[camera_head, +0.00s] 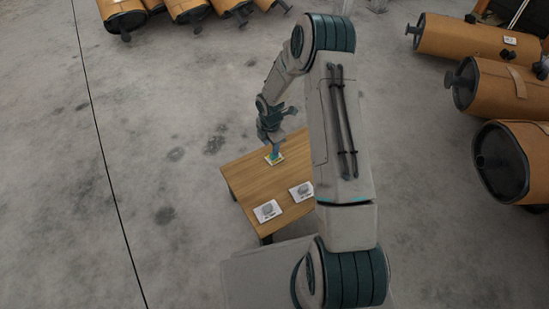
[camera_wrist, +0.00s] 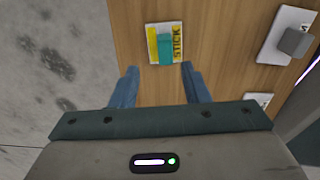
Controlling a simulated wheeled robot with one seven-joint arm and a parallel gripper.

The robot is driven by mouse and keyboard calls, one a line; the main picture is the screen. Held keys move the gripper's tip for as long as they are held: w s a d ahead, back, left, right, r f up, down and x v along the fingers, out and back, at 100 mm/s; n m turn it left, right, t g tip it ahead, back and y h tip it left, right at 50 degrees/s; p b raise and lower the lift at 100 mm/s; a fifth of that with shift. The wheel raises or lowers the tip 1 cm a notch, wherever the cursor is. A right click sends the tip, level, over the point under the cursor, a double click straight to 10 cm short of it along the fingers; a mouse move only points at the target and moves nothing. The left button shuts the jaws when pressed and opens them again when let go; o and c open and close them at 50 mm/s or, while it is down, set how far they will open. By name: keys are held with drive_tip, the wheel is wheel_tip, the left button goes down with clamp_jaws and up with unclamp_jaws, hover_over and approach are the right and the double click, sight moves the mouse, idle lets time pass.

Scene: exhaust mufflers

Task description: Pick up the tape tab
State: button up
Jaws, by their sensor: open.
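The tape tab (camera_wrist: 165,50) is a small teal block on a yellow and white card (camera_wrist: 154,29) marked "STICK". The card lies on the wooden table and also shows in the head view (camera_head: 278,159), where the tab itself is hard to make out. My gripper (camera_wrist: 159,69) is open and empty. Its two blue fingers straddle the line to the tab, with the fingertips just short of it in the wrist view. In the head view my gripper (camera_head: 274,151) is over the card near the table's far edge. The exact height gap cannot be told.
The wooden table (camera_head: 245,178) also bears two white cards with grey blocks, one nearer the front (camera_head: 262,215) and one to its right (camera_head: 296,193). Brown mufflers (camera_head: 465,40) lie on the concrete floor at the right and at the back. Floor left of the table is clear.

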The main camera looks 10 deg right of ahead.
drive_tip(key=f+b, duration=0.2)
drive_tip(key=f, duration=0.1)
drive_tip(key=f+b, duration=0.1)
drive_tip(key=f, duration=0.1)
drive_tip(key=shift+s+d, duration=0.2)
drive_tip(key=shift+d, duration=0.2)
drive_tip(key=shift+c, duration=0.3)
clamp_jaws()
drive_tip(key=shift+r, duration=0.1)
